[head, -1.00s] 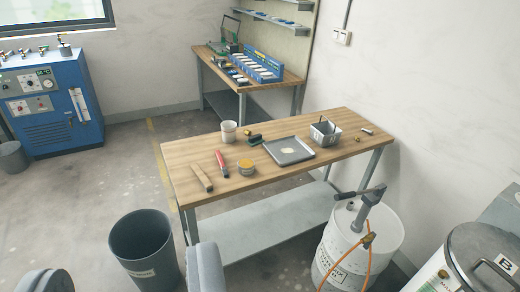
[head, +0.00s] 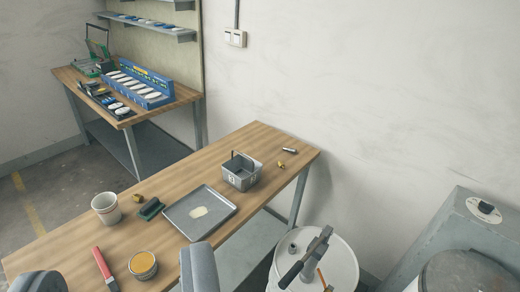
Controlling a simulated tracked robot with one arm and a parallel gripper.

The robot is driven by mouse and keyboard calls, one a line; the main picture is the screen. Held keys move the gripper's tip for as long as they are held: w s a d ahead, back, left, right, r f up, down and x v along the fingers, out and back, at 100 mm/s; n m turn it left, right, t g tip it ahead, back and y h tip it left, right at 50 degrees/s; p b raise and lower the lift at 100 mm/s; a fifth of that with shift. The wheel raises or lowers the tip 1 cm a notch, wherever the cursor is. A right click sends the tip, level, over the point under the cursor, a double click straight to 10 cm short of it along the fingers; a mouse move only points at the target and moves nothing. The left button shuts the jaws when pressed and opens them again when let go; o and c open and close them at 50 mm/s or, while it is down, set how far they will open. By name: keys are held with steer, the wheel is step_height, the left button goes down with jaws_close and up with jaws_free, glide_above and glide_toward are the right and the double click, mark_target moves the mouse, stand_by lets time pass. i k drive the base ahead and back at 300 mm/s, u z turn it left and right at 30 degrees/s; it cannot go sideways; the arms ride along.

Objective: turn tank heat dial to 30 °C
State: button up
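A small dial (head: 485,210) with a dark knob on a pale plate sits on the sloping top of a grey housing (head: 450,228) at the far right of the head view. Its marks are too small to read, so I cannot tell its setting or whether it is the tank heat dial. A round grey lid (head: 462,274) shows in front of it, cut off by the bottom edge. My gripper (head: 120,277) shows as two grey fingers at the bottom left, wide apart with nothing held between them. It is far to the left of the dial.
A wooden workbench (head: 150,205) carries a tray (head: 176,222), grey basket (head: 241,176), cup (head: 106,208) and small tools. A white drum (head: 338,262) with a lever pump stands between bench and housing. A second bench (head: 183,94) is at the back left.

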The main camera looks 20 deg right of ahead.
mark_target(485, 208)
steer(key=z, duration=0.55)
steer(key=i, duration=1)
steer(key=z, duration=1.05)
steer(key=i, duration=0.6)
steer(key=z, duration=0.2)
steer(key=k, duration=0.9)
steer(key=z, duration=0.15)
steer(key=i, duration=0.9)
steer(key=u, duration=0.1)
